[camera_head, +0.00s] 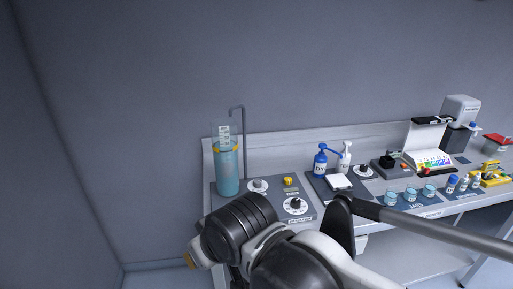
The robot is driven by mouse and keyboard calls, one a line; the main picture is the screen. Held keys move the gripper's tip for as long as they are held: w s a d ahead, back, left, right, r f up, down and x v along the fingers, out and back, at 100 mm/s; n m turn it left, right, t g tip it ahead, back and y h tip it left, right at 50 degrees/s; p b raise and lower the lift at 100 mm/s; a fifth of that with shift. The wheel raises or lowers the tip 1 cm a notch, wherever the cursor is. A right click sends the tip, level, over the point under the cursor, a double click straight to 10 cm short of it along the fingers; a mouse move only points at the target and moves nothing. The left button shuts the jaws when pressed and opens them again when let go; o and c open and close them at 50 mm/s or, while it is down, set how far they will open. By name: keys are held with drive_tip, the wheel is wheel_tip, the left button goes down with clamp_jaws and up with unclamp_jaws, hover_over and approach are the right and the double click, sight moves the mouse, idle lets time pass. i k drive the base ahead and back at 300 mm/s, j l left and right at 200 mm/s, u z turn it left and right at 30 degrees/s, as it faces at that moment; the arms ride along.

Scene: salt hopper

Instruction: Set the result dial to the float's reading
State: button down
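A tall clear cylinder of blue liquid (228,172) stands upright at the left end of the bench. The float's white stem with a scale (224,136) sticks up out of its top. The scale marks are too small to read. Right of it, on a grey panel, is a black dial on a round white face (295,205) with a label below; the label and setting are not legible. A smaller knob on a white face (258,185) sits behind and left of it. My arm fills the lower middle, and I cannot make out my gripper's fingers.
A yellow knob (288,182) is on the same panel. A thin bent pipe (242,140) rises behind the cylinder. Right along the bench stand a blue pump bottle (320,162), a white one (345,158), several cups and a grey machine (460,118). Space above the bench is clear.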

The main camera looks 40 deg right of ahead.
sight(296, 201)
drive_tip(key=z, duration=1.45)
